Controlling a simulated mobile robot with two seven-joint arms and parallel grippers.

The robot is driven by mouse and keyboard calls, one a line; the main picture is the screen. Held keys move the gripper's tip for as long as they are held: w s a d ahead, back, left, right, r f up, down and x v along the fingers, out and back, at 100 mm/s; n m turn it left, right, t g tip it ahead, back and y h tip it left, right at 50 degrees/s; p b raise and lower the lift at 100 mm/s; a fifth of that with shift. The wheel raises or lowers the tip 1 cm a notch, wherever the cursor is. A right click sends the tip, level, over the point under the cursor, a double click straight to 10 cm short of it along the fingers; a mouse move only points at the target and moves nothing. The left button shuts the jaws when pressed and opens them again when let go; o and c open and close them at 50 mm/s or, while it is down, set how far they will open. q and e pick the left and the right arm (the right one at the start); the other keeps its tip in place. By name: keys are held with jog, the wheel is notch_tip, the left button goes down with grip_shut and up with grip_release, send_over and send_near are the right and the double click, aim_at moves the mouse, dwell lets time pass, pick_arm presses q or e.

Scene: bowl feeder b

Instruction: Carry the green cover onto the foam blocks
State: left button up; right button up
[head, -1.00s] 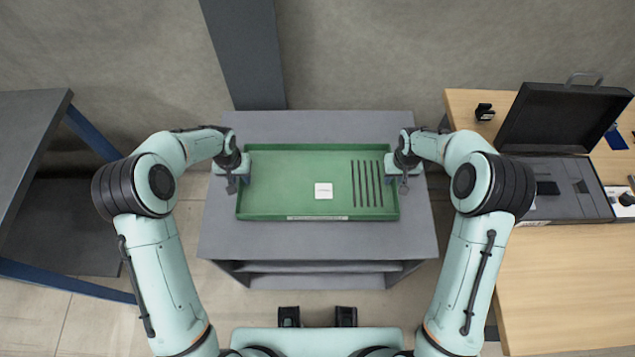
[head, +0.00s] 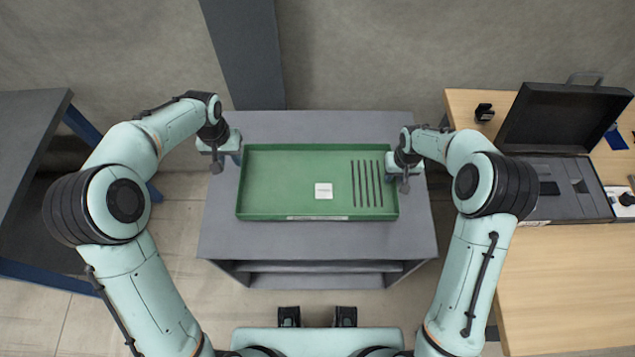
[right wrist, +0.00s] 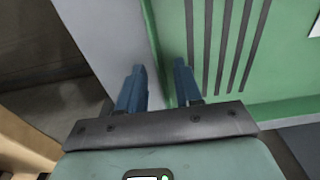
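The green cover (head: 290,180), a shallow rectangular tray shape with raised edges, lies flat on the grey table. It has a white square label (head: 323,190) and several dark slots near its right end. My left gripper (head: 237,157) is at the cover's upper left corner; its finger gap is too small to tell. My right gripper (head: 394,170) is at the cover's right edge. In the right wrist view, its two blue fingers (right wrist: 158,85) are apart, one on each side of the cover's edge (right wrist: 160,50). I cannot make out any foam blocks.
The grey table (head: 317,237) has bare strips before and behind the cover. A wooden bench (head: 565,285) on the right bears an open black case (head: 562,118) and small items. A dark shelf unit (head: 30,125) with blue legs stands at the left.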

notch_tip(320, 180, up, 11)
jog(key=shift+s, duration=0.35)
dwell(0.5)
